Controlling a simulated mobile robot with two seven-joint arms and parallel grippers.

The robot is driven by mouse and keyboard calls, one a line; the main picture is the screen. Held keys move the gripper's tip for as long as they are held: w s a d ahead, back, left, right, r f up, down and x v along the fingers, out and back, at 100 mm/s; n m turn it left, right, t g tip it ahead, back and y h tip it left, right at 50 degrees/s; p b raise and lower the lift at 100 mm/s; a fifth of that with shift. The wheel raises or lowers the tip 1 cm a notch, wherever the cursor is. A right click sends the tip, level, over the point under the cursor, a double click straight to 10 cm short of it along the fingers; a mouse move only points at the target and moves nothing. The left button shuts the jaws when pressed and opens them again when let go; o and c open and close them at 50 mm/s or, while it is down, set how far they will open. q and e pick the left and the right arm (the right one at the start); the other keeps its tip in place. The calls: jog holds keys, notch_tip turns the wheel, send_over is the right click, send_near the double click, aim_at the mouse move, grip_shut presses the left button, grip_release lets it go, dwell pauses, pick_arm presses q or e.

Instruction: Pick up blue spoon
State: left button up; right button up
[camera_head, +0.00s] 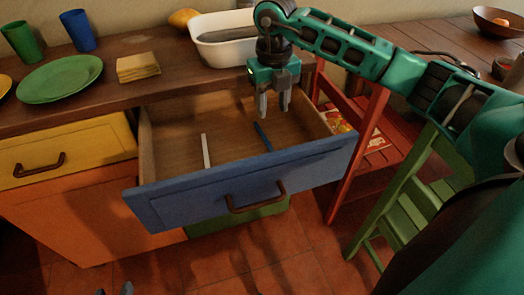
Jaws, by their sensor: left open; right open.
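The blue spoon (262,136) lies in the open blue-fronted drawer (240,188), right of the middle. It looks like a thin dark-blue strip, and its lower end is close to the drawer's front wall. My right gripper (273,112) comes in from the right and hangs above the drawer, fingers pointing down. It is open and empty, with its tips just above the spoon's upper end in the picture; no contact is clear. My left gripper (116,289) shows only as fingertips at the bottom edge, well away from the drawer.
A white utensil (205,150) lies left of the spoon in the drawer. The counter above holds a white basin (222,52), yellow napkins (138,67), a green plate (60,79) and cups. A red shelf stand (345,150) and a green step stool (405,215) stand at right.

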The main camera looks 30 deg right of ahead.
jog(key=b, duration=0.1)
send_over(270, 147)
jog(key=f, duration=0.6)
jog(key=shift+d+f, duration=0.1)
jog(key=shift+d, duration=0.1)
jog(key=shift+a+f+b, duration=0.2)
jog(key=shift+f+b, duration=0.55)
jog(key=shift+f, duration=2.3)
grip_shut()
